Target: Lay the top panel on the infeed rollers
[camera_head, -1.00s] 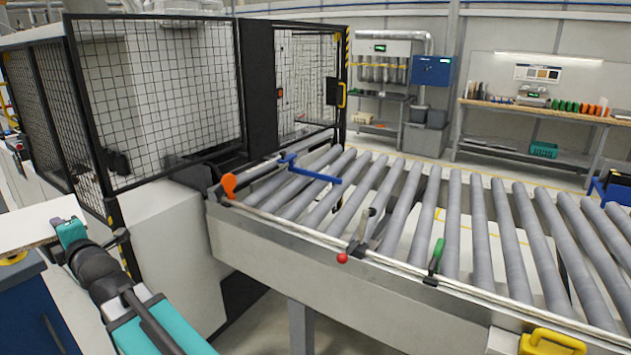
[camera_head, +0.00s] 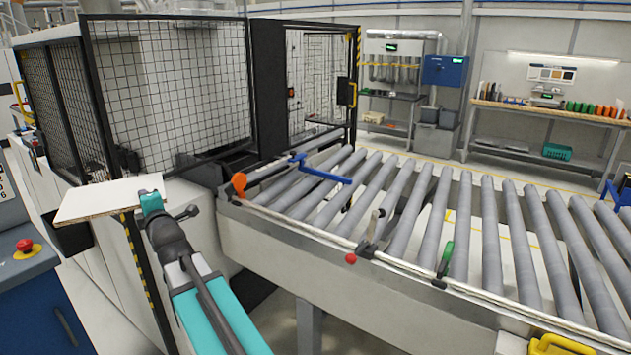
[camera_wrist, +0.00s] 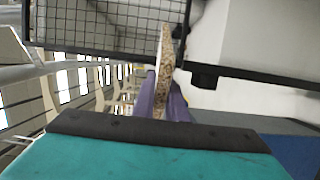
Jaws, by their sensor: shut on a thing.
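A white panel (camera_head: 108,199) with a pale brown edge is held level in the head view, in front of the fenced machine. My gripper (camera_head: 151,200) is at the panel's right end, shut on it. In the wrist view the speckled chipboard edge of the panel (camera_wrist: 164,65) shows between the purple fingers of my gripper (camera_wrist: 160,102). The infeed rollers (camera_head: 400,210) are a row of grey cylinders to the right of my arm. No panel lies on the visible rollers. The panel is left of the rollers and apart from them.
A blue bar (camera_head: 322,170), an orange knob (camera_head: 239,184), a red knob (camera_head: 351,258) and a green handle (camera_head: 446,257) stand along the roller bed. The mesh fence (camera_head: 165,95) is behind the panel. A blue cabinet (camera_head: 45,310) with a red button (camera_head: 25,245) is at lower left.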

